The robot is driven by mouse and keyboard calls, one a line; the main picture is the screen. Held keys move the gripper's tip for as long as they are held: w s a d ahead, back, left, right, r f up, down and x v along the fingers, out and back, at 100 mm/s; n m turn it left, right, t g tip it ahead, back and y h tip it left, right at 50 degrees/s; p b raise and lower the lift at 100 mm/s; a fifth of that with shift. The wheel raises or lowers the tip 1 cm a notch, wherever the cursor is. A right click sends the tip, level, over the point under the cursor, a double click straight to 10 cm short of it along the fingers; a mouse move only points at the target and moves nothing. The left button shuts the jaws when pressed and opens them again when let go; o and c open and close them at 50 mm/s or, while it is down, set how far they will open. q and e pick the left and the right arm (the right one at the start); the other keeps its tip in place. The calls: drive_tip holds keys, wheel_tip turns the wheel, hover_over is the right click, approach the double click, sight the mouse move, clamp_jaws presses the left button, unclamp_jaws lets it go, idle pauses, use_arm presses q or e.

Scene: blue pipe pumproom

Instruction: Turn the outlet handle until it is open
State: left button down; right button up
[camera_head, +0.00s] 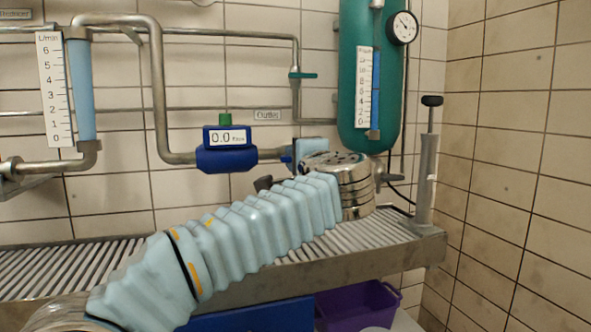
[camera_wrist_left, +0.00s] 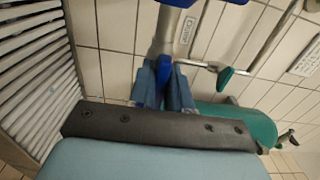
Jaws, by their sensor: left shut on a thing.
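The outlet handle is a small blue part (camera_head: 286,159) on the pipe, right of the blue flow meter (camera_head: 226,158) and below the "Outlet" label (camera_head: 267,115). My left gripper (camera_head: 296,150) reaches it from the right, its fingers pointing left and partly hidden by my own wrist. In the left wrist view my left gripper (camera_wrist_left: 164,82) has its two blue fingers shut on either side of the blue handle (camera_wrist_left: 164,66). The handle's exact angle is hard to tell. The flow meter display reads 0.0. My right gripper is not in view.
A green tank (camera_head: 362,90) with a gauge (camera_head: 404,27) stands behind my wrist. A green valve handle (camera_head: 303,75) sits on the pipe above. A hand pump (camera_head: 428,165) stands on the ribbed shelf (camera_head: 70,265). A purple crate (camera_head: 385,297) is below.

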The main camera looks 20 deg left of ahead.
use_arm(q)
drive_tip(key=shift+f+n+b, duration=0.2)
drive_tip(key=shift+n+b, duration=0.3)
drive_tip(key=shift+n, duration=0.4)
drive_tip(key=c, duration=1.2)
unclamp_jaws()
drive_tip(key=shift+r, duration=0.1)
drive_tip(key=shift+o, duration=0.2)
drive_tip(key=v, duration=1.3)
drive_tip(key=shift+s+d, duration=0.25)
drive_tip(key=shift+s, duration=0.05)
